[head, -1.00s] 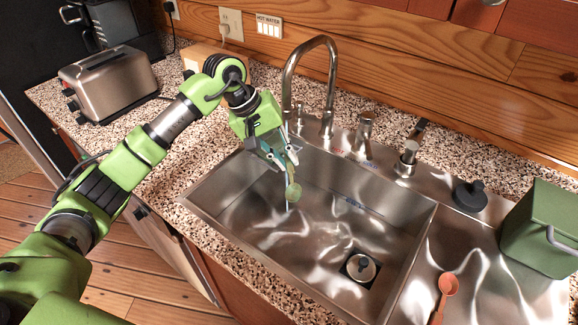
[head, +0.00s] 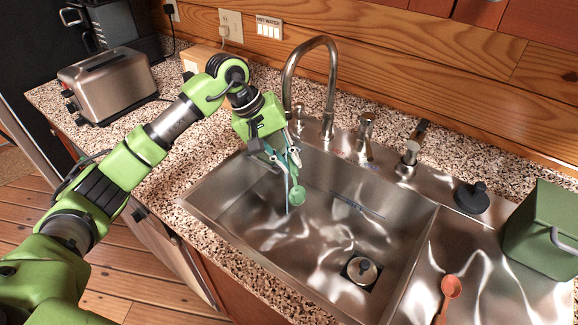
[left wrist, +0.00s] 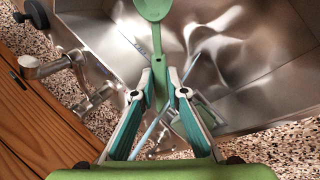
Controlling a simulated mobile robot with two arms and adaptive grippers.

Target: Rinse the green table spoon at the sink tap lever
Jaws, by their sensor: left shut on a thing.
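The green table spoon (head: 297,196) is held by my left gripper (head: 283,158) over the left part of the sink basin (head: 240,215), bowl end lowest. In the left wrist view the spoon (left wrist: 154,10) points away from the shut fingers (left wrist: 160,85), its handle between them. A thin bluish stream of water (head: 287,208) falls beneath the tap spout (head: 287,85), close to the left of the spoon bowl; I cannot tell whether they touch. Metal fittings (head: 364,135) and (head: 408,157) stand behind the basin; which is the lever is unclear. My right gripper is not in view.
An orange spoon (head: 450,288) lies on the steel drainboard right of the basin. A green box (head: 545,232) and a black stopper (head: 471,197) stand behind it. A toaster (head: 108,82) sits on the counter at left. The basin's right half is clear around the drain (head: 361,270).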

